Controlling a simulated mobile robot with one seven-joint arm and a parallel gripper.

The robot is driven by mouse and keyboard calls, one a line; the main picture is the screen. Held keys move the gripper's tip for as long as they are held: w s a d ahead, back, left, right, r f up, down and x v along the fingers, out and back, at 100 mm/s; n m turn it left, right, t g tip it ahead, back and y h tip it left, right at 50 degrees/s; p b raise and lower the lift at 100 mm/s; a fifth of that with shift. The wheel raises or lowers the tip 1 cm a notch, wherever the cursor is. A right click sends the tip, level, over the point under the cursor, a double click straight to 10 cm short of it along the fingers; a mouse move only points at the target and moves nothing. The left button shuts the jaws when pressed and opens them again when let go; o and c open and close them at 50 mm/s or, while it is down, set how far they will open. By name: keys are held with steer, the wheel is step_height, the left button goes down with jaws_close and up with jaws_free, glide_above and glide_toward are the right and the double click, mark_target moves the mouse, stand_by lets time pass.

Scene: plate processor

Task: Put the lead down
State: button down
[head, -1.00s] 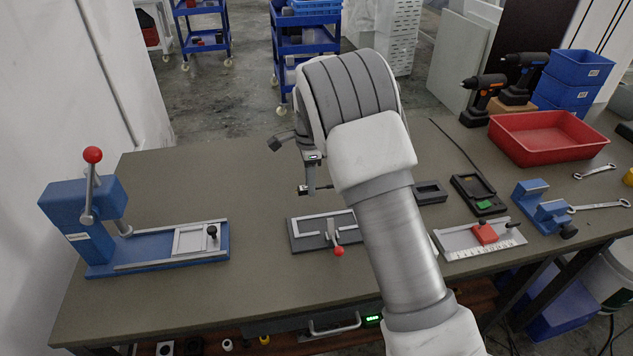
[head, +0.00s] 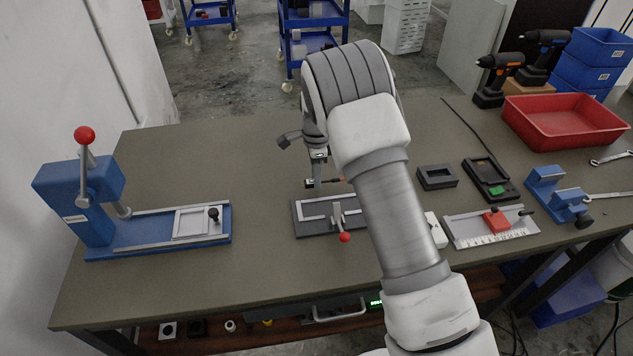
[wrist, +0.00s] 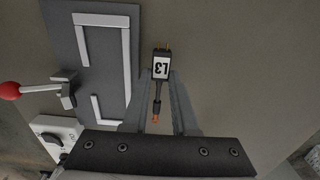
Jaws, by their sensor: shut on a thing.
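The lead (wrist: 161,66) has a dark block end with a white "L3" label, gold pins and an orange tip on its other end. My gripper (wrist: 161,78) is shut on it, with the labelled block between the fingertips. In the head view the lead (head: 310,184) shows as a small dark block with an orange part, just behind the dark clamp plate (head: 301,229). My gripper (head: 318,182) points down at it there. I cannot tell whether the lead touches the table. My arm hides part of the scene to its right.
The clamp plate's red-knobbed lever (head: 345,237) stands close by. A blue press (head: 85,195) is at the left. A dark block (head: 437,177), a black tester (head: 490,178) and a red tray (head: 560,128) lie to the right. The table (head: 220,165) is bare left of my gripper.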

steer(key=shift+f, duration=1.05)
steer(key=c, duration=1)
jaws_free()
steer(key=shift+f, duration=0.1)
step_height(320, 180, up, 12)
steer(key=shift+r+p, duration=0.25)
steer(key=shift+p, duration=0.4)
